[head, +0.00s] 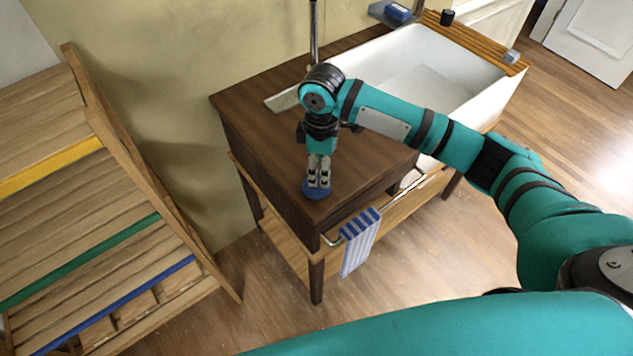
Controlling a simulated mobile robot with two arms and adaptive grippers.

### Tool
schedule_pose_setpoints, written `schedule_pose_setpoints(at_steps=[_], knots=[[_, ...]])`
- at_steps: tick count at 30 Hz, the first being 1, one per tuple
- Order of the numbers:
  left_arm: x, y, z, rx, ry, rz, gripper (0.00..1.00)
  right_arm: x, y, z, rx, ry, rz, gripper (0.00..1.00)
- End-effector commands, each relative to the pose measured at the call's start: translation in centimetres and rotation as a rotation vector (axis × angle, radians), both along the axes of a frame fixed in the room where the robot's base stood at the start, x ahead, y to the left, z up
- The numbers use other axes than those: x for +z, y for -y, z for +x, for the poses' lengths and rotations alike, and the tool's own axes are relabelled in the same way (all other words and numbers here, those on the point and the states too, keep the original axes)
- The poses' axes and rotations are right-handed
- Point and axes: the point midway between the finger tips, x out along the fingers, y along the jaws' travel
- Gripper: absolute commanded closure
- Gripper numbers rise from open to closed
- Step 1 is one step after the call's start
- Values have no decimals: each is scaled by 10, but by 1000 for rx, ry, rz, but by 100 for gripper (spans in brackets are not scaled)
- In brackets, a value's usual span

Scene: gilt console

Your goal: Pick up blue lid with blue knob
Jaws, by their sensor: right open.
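The blue lid (308,194) lies on the dark wooden top of the washstand (270,125), near its front left corner. My right gripper (318,184) points down right over the lid, with its two fingertips at the lid's middle. The fingers are open and hide the knob, so I cannot tell whether they touch it. My left gripper is not in view.
A white basin (480,85) fills the washstand's right part, with a slatted wooden board (470,38) and a black cup (447,17) at its far edge. A striped towel (360,243) hangs on the front rail. A wooden shelf unit (90,210) stands at left.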

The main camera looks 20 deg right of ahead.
Motion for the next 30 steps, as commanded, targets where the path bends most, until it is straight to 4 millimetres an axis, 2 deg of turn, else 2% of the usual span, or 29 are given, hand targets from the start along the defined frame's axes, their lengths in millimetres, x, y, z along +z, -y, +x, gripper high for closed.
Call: schedule_pose_setpoints(at_steps=[5,10,15,22,23,30], knots=[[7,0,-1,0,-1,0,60,-10,-2,1,0,-1,0,47],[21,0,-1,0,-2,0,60,-33,-9,6,0,-3,-1,47],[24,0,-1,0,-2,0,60,-54,-7,6,0,0,-1,47],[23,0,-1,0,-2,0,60,-57,-8,6,1,2,-1,47],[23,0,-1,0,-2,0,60,-57,-7,7,1,2,-1,48],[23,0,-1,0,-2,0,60,-56,-7,7,1,2,0,80]])
